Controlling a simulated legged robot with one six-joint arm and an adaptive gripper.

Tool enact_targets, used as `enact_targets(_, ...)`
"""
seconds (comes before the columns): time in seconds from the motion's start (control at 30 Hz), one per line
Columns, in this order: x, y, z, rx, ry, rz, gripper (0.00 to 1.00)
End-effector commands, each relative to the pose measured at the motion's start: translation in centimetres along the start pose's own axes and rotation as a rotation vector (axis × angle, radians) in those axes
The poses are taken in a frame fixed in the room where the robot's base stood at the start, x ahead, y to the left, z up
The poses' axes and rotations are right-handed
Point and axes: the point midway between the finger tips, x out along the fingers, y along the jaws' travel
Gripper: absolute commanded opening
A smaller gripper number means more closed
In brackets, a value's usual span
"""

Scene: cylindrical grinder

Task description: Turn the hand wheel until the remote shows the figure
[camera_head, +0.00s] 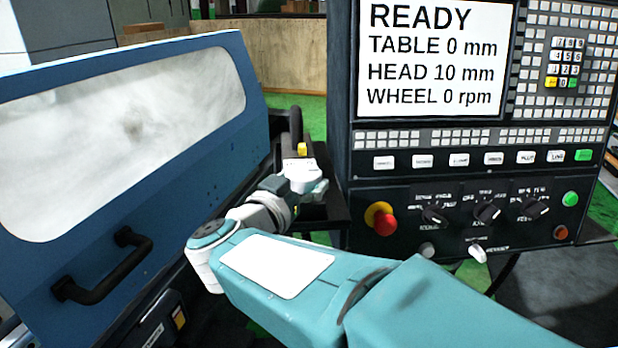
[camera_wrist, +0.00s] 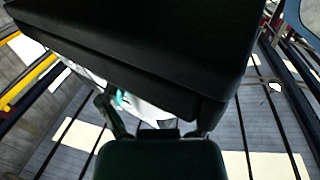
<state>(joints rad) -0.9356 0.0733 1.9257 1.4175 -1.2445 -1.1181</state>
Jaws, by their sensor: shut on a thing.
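My gripper (camera_head: 299,178) is at the end of my arm, between the blue machine cover and the control panel. In the wrist view my dark fingers (camera_wrist: 156,118) reach up to a large black box-shaped thing (camera_wrist: 140,45), and the gripper is shut on it. It may be the remote, but no display or dial on it faces the camera. No hand wheel can be made out in either view; my gripper and the black thing hide what is behind them. The panel screen (camera_head: 434,60) reads READY, TABLE 0 mm, HEAD 10 mm, WHEEL 0 rpm.
The blue cover (camera_head: 120,130) with its window and black handle (camera_head: 103,270) stands close on the left. The control panel (camera_head: 400,225), with a red emergency button (camera_head: 384,222) and several knobs, stands close on the right. Green floor (camera_head: 314,112) shows between them.

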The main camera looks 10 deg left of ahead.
Motion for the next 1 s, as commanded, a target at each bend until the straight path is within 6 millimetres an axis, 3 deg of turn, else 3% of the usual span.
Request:
enact_targets(0.37, 0.0, 0.0, -0.2, 0.004, 0.003, 0.005, 0.35)
enact_targets(0.4, 0.0, 0.0, -0.2, 0.004, 0.003, 0.005, 0.87)
enact_targets(0.43, 0.0, 0.0, -0.2, 0.004, 0.004, 0.005, 1.00)
enact_targets(0.83, -0.1, 0.0, -0.1, 0.002, 0.002, 0.004, 1.00)
enact_targets(1.0, -1.5, -0.2, 0.0, 0.001, 0.001, 0.000, 1.00)
